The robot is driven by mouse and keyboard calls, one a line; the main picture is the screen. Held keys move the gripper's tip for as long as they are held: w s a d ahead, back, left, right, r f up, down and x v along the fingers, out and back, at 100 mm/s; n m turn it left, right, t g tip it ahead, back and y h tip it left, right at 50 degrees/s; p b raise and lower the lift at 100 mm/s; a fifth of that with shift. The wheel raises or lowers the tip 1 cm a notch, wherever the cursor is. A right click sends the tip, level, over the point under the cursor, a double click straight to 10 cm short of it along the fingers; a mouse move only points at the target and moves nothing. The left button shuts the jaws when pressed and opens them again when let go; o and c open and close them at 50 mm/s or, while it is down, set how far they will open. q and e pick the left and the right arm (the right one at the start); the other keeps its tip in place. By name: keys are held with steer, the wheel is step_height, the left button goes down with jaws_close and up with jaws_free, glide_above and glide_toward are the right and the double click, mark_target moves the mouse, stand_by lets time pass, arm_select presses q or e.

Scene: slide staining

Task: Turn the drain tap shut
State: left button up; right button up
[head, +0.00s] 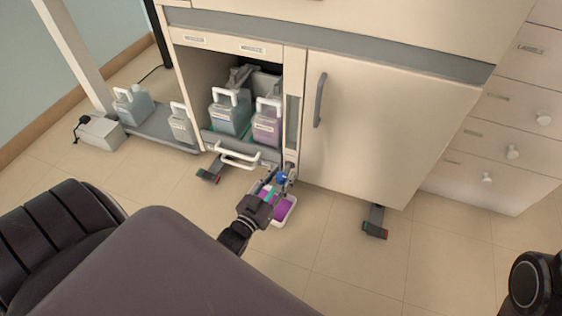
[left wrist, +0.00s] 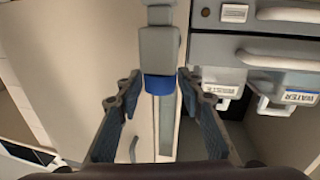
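The drain tap (head: 281,178) has a blue part and sits low on the cabinet front, beside the open bay. In the left wrist view the blue tap part (left wrist: 158,84) hangs below a grey fitting, near the picture's middle. My left gripper (head: 269,190) is right at the tap in the head view. In the left wrist view its two fingers (left wrist: 157,92) stand apart, one on each side of the blue part, with visible gaps. A white tray (head: 290,213) with purple liquid stands on the floor below the tap, partly hidden by my gripper.
The open bay holds a bluish jug (head: 229,118) and a purplish jug (head: 266,128) behind a white handle (head: 238,160). The closed cabinet door (head: 390,125) is right of the tap. A cabinet foot (head: 375,225) sticks out onto otherwise clear floor.

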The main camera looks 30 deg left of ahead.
arm_select(q)
steer(key=shift+o, duration=0.6)
steer(key=shift+s, duration=0.3)
steer(key=s, duration=1.1)
steer(key=shift+s+d, duration=0.2)
steer(key=shift+d, duration=0.1)
steer(key=shift+r, duration=0.1)
